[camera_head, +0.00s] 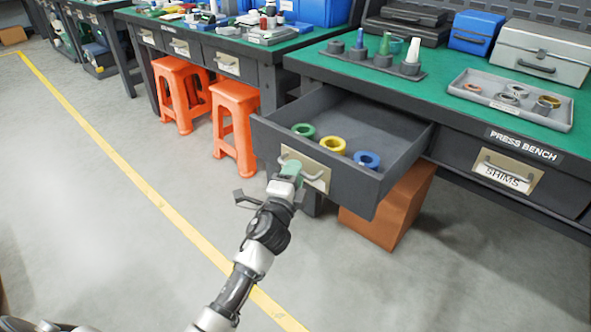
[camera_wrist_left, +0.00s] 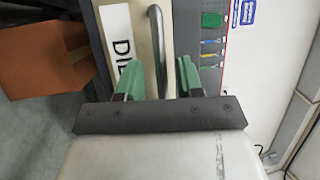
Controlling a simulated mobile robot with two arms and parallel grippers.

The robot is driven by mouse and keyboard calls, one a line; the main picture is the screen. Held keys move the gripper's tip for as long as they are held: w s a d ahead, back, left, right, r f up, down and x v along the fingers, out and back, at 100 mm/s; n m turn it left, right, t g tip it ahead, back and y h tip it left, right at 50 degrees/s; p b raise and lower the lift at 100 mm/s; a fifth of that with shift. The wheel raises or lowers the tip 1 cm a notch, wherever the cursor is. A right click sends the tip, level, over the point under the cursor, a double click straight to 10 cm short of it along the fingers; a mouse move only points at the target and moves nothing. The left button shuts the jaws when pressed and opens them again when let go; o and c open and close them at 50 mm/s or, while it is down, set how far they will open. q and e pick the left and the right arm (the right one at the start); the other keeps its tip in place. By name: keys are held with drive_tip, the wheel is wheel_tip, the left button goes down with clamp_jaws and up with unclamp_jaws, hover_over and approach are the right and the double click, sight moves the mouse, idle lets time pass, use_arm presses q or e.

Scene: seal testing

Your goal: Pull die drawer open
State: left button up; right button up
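The die drawer (camera_head: 330,178) is a dark grey drawer pulled well out of the green-topped bench. Inside lie a green ring (camera_head: 303,130), a yellow ring (camera_head: 333,145) and a blue ring (camera_head: 367,159). Its beige front plate carries a metal handle (camera_wrist_left: 159,55); a label with only "DI" readable (camera_wrist_left: 119,45) shows in the left wrist view. My left gripper (camera_wrist_left: 159,78), with green fingertips, is at the drawer front in the head view (camera_head: 289,170). Its fingers stand apart on either side of the handle, with visible gaps. My right gripper is out of view.
A brown box (camera_head: 385,215) stands on the floor under the drawer. Orange stools (camera_head: 236,125) stand left of it. A closed shims drawer (camera_head: 505,175) is to the right. The bench top holds a tray of rings (camera_head: 480,98) and cases. Floor in front is clear.

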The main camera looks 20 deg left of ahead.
use_arm(q)
drive_tip(key=s+f, duration=0.1)
drive_tip(key=s, duration=0.8)
drive_tip(key=shift+s+d+f, duration=0.15)
drive_tip(key=shift+d+f, duration=0.05)
drive_tip(key=shift+f, duration=0.1)
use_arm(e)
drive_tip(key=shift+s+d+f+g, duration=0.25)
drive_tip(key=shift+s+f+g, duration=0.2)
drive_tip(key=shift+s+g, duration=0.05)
